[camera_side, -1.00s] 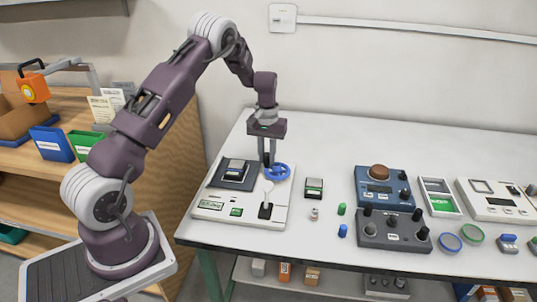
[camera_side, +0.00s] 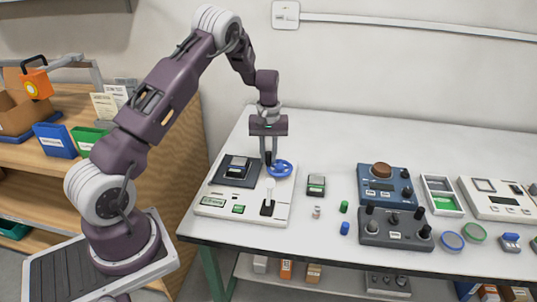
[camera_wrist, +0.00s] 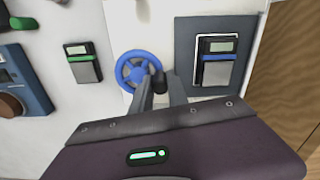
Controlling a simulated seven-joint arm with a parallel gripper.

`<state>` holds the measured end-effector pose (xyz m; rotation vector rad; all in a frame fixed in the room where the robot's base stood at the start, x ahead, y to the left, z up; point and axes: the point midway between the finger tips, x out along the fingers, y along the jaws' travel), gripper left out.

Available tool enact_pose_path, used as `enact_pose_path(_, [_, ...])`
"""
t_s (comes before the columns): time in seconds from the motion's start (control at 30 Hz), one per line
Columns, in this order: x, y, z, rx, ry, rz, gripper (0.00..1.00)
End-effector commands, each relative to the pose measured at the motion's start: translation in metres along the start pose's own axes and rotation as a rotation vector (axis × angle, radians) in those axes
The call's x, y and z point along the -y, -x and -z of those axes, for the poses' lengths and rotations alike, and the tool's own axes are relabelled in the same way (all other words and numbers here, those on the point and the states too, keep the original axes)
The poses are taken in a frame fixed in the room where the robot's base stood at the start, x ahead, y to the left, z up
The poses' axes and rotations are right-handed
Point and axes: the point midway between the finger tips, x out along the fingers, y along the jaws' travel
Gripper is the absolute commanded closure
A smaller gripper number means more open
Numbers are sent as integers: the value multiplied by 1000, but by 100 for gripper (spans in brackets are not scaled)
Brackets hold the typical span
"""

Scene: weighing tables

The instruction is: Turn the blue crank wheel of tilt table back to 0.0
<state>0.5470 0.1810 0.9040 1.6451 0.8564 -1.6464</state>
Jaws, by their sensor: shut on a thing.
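The tilt table (camera_side: 283,212) is a pale base with a dark plate (camera_side: 223,177), a green readout (camera_side: 213,202) and a blue crank wheel (camera_side: 281,168) at its back right. The readout's figures are too small to read. My gripper (camera_side: 269,160) points down at the wheel's left edge, its fingers around the wheel's black handle. In the wrist view, the blue wheel (camera_wrist: 124,72) lies just beyond the fingers, and the black handle (camera_wrist: 157,81) shows between the fingertips. The dark plate (camera_wrist: 184,52) is to the right there.
A small device with a blue band (camera_wrist: 217,57) sits on the dark plate. A white-tipped lever (camera_side: 269,192) stands at the table's front right. A similar green-banded device (camera_side: 316,186) stands to the right. Blue (camera_side: 388,184) and grey (camera_side: 396,228) control boxes are farther right. Bare tabletop lies behind.

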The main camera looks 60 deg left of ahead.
Motion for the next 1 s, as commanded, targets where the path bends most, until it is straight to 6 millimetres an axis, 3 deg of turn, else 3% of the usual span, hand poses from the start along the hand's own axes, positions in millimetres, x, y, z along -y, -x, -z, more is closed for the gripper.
enact_pose_path(0.07, [0,1,0,-1,0,-1,100])
enact_pose_path(0.1, [0,1,0,-1,0,-1,73])
enact_pose_path(0.2, [0,1,0,0,-1,-1,58])
enact_pose_path(0.5, [0,3,0,-1,-1,-1,58])
enact_pose_path(0.8, [-1,60,1,-3,-2,-2,58])
enact_pose_path(1.0, [0,72,0,0,-1,0,58])
